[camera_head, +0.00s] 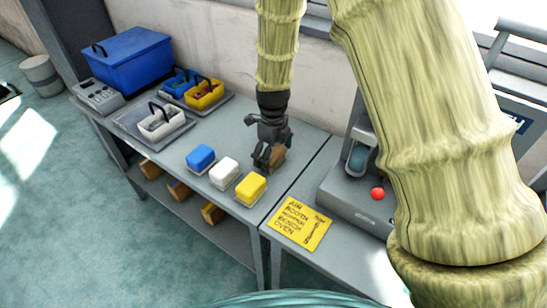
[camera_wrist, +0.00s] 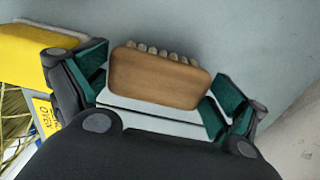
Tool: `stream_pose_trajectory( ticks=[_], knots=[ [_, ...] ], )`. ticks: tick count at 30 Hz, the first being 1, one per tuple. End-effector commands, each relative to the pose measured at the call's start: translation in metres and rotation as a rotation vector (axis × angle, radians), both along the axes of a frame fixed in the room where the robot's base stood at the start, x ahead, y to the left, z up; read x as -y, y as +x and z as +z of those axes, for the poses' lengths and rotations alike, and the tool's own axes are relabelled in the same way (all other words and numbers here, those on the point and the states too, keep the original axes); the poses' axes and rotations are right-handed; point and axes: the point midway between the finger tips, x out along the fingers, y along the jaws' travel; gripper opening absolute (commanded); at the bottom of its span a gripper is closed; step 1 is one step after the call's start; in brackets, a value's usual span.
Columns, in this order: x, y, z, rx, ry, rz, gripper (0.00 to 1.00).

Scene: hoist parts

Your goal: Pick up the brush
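The brush (camera_wrist: 158,80) shows in the wrist view as a brown wooden block with a row of pale bristle tufts along its far edge. My gripper (camera_wrist: 160,88) has its two green-padded fingers apart, one on each side of the brush. A narrow gap shows at the left end; the right end is very close to the pad, and I cannot tell if they touch. In the head view my gripper (camera_head: 269,157) points down at the back right of the grey bench (camera_head: 228,147), and it largely hides the brush there.
Blue (camera_head: 200,157), white (camera_head: 224,172) and yellow (camera_head: 251,188) blocks stand in a row left of my gripper. Small caddies (camera_head: 161,123) and a blue toolbox (camera_head: 127,60) stand further left. A machine with a red knob (camera_head: 377,193) stands to the right. The wall is close behind.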

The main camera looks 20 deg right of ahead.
Motion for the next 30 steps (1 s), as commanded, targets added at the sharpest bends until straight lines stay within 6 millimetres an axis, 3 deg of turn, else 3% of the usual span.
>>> stream_pose_trajectory(
  ticks=[1, 3, 6, 17, 27, 30],
  knots=[
    [0.000, 0.000, 0.000, 0.000, 0.000, 0.000, 0.80],
    [0.000, 0.000, 0.000, 0.000, 0.000, 0.000, 0.67],
    [0.000, 0.000, 0.000, 0.000, 0.000, 0.000, 0.59],
    [0.000, 0.001, 0.005, 0.001, 0.000, 0.000, 0.59],
    [0.000, 0.001, 0.036, 0.003, -0.002, 0.000, 0.59],
    [0.002, -0.017, 0.036, -0.001, -0.001, -0.001, 0.59]
  ],
)
